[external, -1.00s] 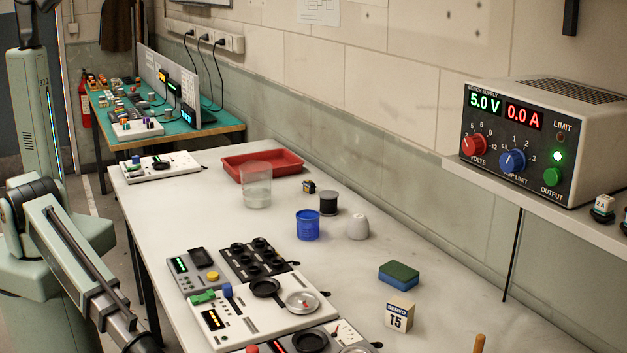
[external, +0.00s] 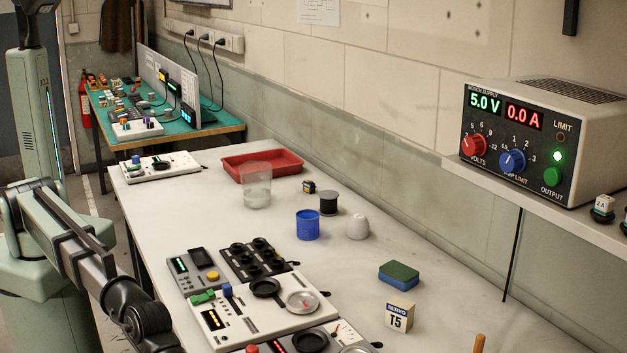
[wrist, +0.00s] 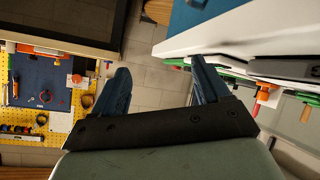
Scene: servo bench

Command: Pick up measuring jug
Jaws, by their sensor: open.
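A clear, see-through vessel (external: 256,188), which looks like the measuring jug, stands upright on the white bench (external: 215,225) in the external view. It is in front of the red tray, overlapping its near edge in the picture. My gripper (wrist: 160,72) shows in the wrist view with its two blue fingers spread apart and nothing between them. Floor tiles show behind the fingers, and no jug is in that view. In the external view my forearm runs down past the bench's near left side, and the gripper is out of frame, well away from the jug.
A red tray (external: 289,170), blue cup (external: 307,226), dark jar (external: 328,203), white rounded object (external: 357,227) and sponge (external: 399,273) are on the bench. Instrument panels (external: 262,312) fill its near edge. A power supply (external: 547,140) sits on the right shelf.

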